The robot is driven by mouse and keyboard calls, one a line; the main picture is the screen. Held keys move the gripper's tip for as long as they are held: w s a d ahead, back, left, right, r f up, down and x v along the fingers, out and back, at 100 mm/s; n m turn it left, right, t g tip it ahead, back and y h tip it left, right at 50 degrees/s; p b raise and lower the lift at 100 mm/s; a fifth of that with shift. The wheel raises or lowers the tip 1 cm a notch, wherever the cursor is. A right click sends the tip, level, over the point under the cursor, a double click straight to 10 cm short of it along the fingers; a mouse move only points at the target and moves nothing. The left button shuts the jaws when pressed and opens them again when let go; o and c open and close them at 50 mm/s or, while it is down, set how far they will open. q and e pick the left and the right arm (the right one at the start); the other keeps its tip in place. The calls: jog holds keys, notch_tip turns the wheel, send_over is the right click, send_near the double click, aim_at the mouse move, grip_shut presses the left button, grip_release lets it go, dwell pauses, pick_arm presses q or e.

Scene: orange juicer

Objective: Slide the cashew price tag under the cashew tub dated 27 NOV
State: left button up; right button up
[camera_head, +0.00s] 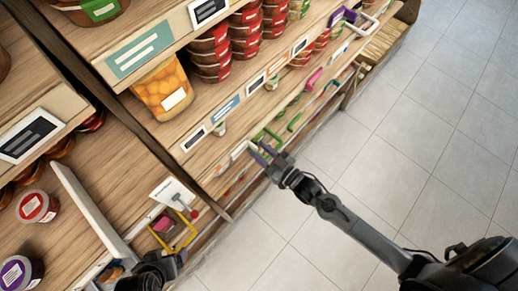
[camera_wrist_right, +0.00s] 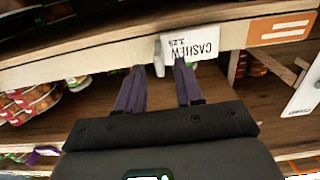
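In the right wrist view, a white price tag (camera_wrist_right: 190,44) reading CASHEW 3.29 appears upside down at the wooden shelf edge. A pale clip-like piece (camera_wrist_right: 158,56) shows at the tag's left side. My right gripper (camera_wrist_right: 160,72) is open, its two purple fingers apart just below the tag, with the right fingertip overlapping the tag's lower edge in the picture. Contact is unclear. In the head view my right gripper (camera_head: 262,154) is at the shelf front. My left gripper (camera_head: 160,268) is at the bottom left; its fingers are not clear. No tub shows a readable 27 NOV date.
A red-lidded tub (camera_head: 37,207) and a purple-lidded tub (camera_head: 20,272) stand on the left shelf. A white card (camera_head: 173,197) stands near my left arm. The tiled floor (camera_head: 410,140) is clear.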

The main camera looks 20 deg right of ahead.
jog(key=b+v, duration=0.1)
jog(key=v, duration=0.8)
jog(key=shift+s, duration=0.35)
jog(key=shift+d, duration=0.1)
